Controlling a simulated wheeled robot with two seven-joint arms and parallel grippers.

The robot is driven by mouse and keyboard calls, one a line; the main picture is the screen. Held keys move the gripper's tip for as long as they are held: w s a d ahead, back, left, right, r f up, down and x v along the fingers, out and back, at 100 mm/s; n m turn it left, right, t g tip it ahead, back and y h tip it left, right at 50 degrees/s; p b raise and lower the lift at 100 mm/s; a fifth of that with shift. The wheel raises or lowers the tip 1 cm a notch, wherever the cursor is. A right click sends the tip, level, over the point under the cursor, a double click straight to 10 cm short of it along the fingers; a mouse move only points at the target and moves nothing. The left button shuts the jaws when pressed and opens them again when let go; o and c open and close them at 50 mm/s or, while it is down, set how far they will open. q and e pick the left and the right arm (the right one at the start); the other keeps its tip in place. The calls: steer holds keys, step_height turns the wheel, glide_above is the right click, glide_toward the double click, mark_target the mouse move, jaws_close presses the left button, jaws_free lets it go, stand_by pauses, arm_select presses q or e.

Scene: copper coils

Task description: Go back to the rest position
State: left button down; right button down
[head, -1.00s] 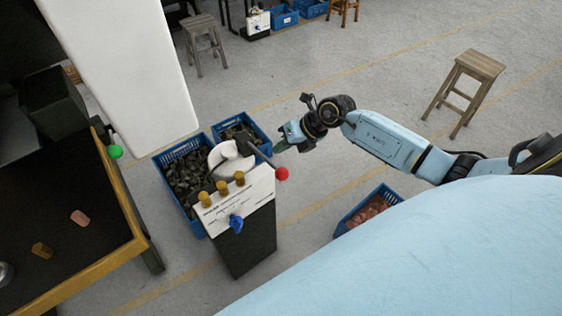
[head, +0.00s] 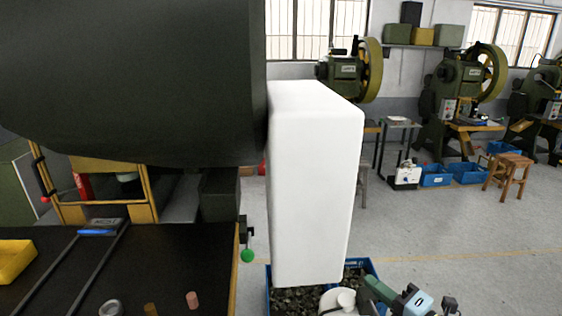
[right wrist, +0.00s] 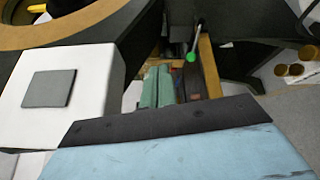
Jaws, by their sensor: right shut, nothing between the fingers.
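My right gripper (head: 374,288) shows at the bottom of the head view, just right of the tall white block and above the blue crate of dark pieces. Its greenish fingers are shut with nothing between them. In the right wrist view the two green fingers of my right gripper (right wrist: 157,88) lie side by side. Most of my right arm is below the head picture. My left gripper is in neither view. A pinkish copper coil (head: 192,300) and a browner one (head: 150,309) stand on the dark bench (head: 165,265) at left.
The tall white block (head: 310,190) stands close beside my right gripper. The blue crate (head: 371,268) holds dark pieces. A green ball knob (head: 247,256) is at the bench edge. The floor (head: 490,280) at right is open, with a wooden stool (head: 509,172) farther back.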

steer(key=s+d+f+m+h, duration=0.1)
steer(key=s+d+m+h, duration=0.25)
steer(key=m+h, duration=0.5)
steer(key=s+d+f+m+h, duration=0.1)
steer(key=s+d+m+h, duration=0.3)
steer(key=m, duration=0.7)
steer(key=s+a+f+m+g+y, duration=0.1)
steer(key=s+a+f+m+g, duration=0.1)
steer(key=s+f+g, duration=0.3)
steer(key=s+a+f+m+g+y, duration=0.1)
steer(key=s+a+f+m+g, duration=0.15)
steer(key=s, duration=0.55)
steer(key=s+a+f+m+g+y, duration=0.1)
steer(key=s+f+g, duration=0.1)
steer(key=s+g, duration=0.3)
steer(key=s+f+b, duration=0.3)
steer(key=f+b, duration=0.7)
steer(key=f, duration=2.6)
steer(key=s+d+f+b, duration=0.1)
steer(key=s+f+b, duration=0.3)
steer(key=s+f, duration=0.4)
steer(key=s+d+f+g+b, duration=0.1)
steer(key=s+f+b, duration=0.3)
steer(key=s+f, duration=0.4)
step_height(320, 180, down, 6)
steer(key=shift+d+r, duration=0.25)
steer(key=shift+d, duration=0.25)
